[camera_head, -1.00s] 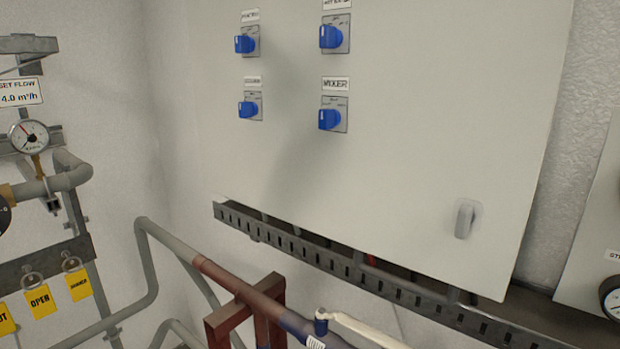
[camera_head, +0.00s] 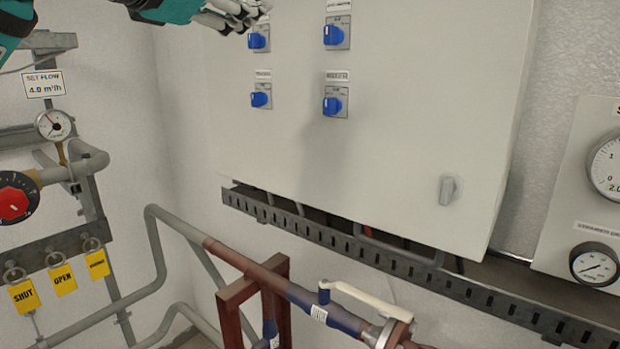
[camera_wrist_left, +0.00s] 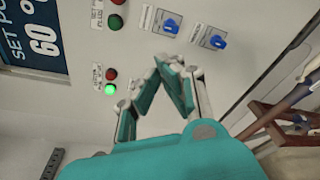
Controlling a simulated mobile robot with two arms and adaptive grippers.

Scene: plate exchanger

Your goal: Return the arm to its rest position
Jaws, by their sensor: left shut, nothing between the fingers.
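My left gripper (camera_head: 250,12) shows at the top left of the head view, its arm coming in from the upper left corner. It is shut and empty, in front of the upper part of a pale control cabinet (camera_head: 400,120). In the left wrist view the gripper's teal and grey fingers (camera_wrist_left: 172,72) come together with nothing between them. Beyond them are the cabinet face, blue rotary switches (camera_wrist_left: 170,26) and a lit green lamp (camera_wrist_left: 110,89). The fingertips overlap the upper left blue switch (camera_head: 259,38) in the head view; I cannot tell the gap. My right gripper is not in view.
Below the cabinet run a slotted cable tray (camera_head: 330,238) and a pipe with a white-handled valve (camera_head: 360,303). At left are a red knob (camera_head: 14,203), a gauge (camera_head: 53,125) and hanging yellow tags (camera_head: 62,280). More gauges (camera_head: 594,264) stand at right.

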